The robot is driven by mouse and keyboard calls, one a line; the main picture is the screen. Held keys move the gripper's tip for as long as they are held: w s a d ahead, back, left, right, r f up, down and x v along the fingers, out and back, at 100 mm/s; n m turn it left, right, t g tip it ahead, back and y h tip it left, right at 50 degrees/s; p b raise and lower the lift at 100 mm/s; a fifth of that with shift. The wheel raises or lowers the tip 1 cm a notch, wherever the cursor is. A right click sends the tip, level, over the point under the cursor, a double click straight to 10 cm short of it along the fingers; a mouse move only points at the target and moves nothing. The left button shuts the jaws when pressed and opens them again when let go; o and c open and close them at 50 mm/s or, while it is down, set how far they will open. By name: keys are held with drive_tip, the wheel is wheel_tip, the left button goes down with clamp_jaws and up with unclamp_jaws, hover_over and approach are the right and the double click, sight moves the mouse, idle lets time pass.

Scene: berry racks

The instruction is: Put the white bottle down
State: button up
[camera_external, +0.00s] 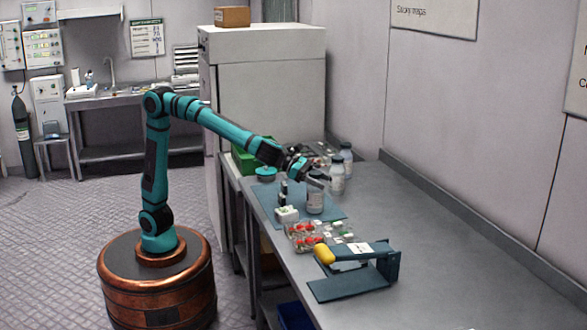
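A white bottle (316,199) with a grey top is upright over the right part of a blue mat (265,193) on the bench. My gripper (319,177) is at the top of this bottle, reaching in from the left with its fingers overlapping the cap. The view is too small to tell whether the fingers are closed on it. I cannot tell whether the bottle's base touches the mat. Two similar bottles, one nearer (337,182) and one farther (347,163), stand just behind it to the right.
A small white device (287,214) with a dark upright part stands on the mat, left of the bottle. A clear tray (297,243) of red berries is in front. A dark blue stand (388,265) with a yellow-ended tool is nearer. The bench's right side is bare.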

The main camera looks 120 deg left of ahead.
idle(0.3)
drive_tip(key=v, duration=1.7)
drive_tip(key=shift+s, duration=0.2)
